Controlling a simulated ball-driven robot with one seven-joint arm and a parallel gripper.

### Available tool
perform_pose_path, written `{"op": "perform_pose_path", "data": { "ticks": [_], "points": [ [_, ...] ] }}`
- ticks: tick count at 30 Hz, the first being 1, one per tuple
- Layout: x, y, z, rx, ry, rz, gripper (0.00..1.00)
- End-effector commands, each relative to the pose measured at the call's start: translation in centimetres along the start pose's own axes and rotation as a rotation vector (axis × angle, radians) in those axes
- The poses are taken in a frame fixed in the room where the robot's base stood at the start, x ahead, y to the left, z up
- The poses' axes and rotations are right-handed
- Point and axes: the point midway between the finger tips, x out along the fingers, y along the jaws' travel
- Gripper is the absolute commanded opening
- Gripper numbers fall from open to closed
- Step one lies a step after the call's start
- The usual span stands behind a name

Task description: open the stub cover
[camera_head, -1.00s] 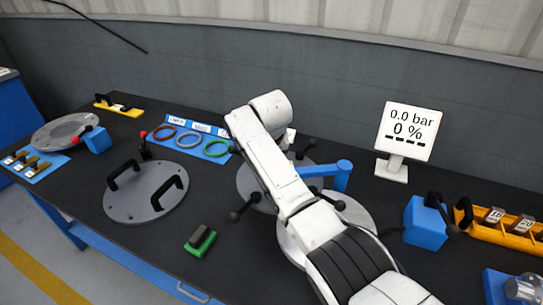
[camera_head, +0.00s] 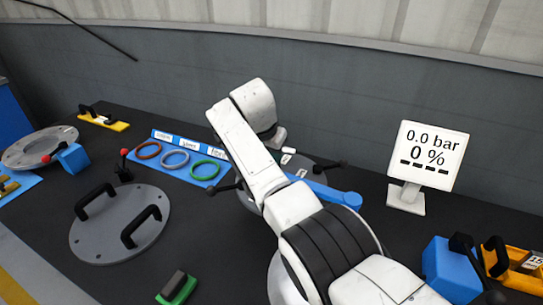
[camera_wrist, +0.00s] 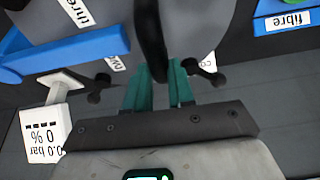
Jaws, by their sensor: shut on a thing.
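The stub cover, a grey disc (camera_head: 308,168), is mostly hidden behind my arm in the head view. A blue swing arm (camera_head: 330,192) reaches over it, and black-knobbed clamps (camera_head: 328,165) stick out at its edge. In the wrist view the blue arm (camera_wrist: 70,52) lies at the left. My gripper (camera_wrist: 160,92) has its teal fingers shut on a black handle (camera_wrist: 150,35), with black knobs on either side. I cannot tell whether the cover is lifted or swung.
A loose grey plate with two black handles (camera_head: 92,240) lies at left. Coloured rings on a blue tray (camera_head: 203,179) lie behind it. A display (camera_head: 430,155) reads 0.0 bar and 0 %. A blue block (camera_head: 450,268) and a yellow tray (camera_head: 525,285) stand at right.

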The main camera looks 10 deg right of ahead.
Motion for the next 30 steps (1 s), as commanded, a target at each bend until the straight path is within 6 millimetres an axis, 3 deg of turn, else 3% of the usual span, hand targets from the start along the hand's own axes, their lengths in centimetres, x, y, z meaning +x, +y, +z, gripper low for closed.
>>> {"op": "perform_pose_path", "data": {
  "ticks": [13,14,21,30],
  "points": [
    [-0.12,-0.15,0.01,0.005,0.001,-0.002,0.0],
    [-0.12,-0.15,0.01,0.005,0.001,-0.002,0.26],
    [-0.06,-0.06,0.01,0.006,0.0,0.0,0.49],
    [-0.29,-0.06,-0.01,0.006,0.0,0.001,0.49]
  ]
}}
